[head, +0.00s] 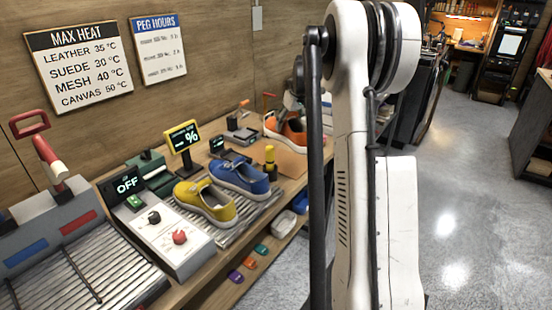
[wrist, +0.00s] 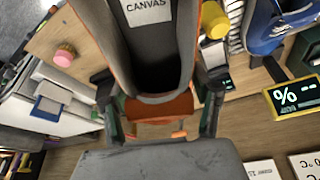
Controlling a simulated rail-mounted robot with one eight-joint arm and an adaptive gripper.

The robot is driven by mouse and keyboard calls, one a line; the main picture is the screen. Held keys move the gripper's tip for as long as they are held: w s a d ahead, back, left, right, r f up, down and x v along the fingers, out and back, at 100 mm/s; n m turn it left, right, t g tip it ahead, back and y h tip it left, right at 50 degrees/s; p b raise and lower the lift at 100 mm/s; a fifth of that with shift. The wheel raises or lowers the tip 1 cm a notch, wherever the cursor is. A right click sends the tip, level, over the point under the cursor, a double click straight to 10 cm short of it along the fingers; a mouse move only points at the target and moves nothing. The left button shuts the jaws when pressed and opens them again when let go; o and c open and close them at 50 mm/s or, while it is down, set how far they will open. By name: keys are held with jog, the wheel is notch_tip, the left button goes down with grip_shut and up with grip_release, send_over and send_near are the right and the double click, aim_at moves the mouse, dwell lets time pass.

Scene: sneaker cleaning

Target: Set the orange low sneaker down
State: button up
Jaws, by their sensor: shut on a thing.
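The orange low sneaker (head: 290,130) is at the far end of the bench in the head view, partly hidden by my arm. In the wrist view the sneaker (wrist: 158,108) fills the upper middle, with its orange heel towards me, a dark opening and a "CANVAS" label inside. My gripper (wrist: 160,125) has one finger on each side of the heel and is shut on it. In the head view my arm hides most of the gripper. I cannot tell whether the sole touches the tan surface (head: 287,161) below.
A blue sneaker (head: 240,176) and a yellow sneaker (head: 205,202) stand on a ribbed rack nearer the front. A yellow-capped bottle (head: 270,158) stands close to the orange sneaker. A yellow-framed % display (head: 183,136) stands behind the rack. A pink-topped object (wrist: 65,54) shows in the wrist view.

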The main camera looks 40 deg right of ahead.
jog(key=w+f+n, duration=0.1)
jog(key=w, duration=0.2)
jog(key=w+d+f+n+y, duration=0.1)
jog(key=w, duration=0.3)
jog(key=w+f+n, duration=0.2)
jog(key=w, duration=0.2)
jog(key=shift+d+p, duration=0.15)
jog(key=shift+p, duration=0.25)
send_over(276, 159)
jog(key=w, duration=0.2)
jog(key=shift+y, duration=0.3)
jog(key=shift+w+f, duration=0.15)
jog(key=shift+f, duration=4.85)
jog(key=shift+f, duration=0.1)
jog(key=shift+f, duration=0.1)
jog(key=o, duration=1.9)
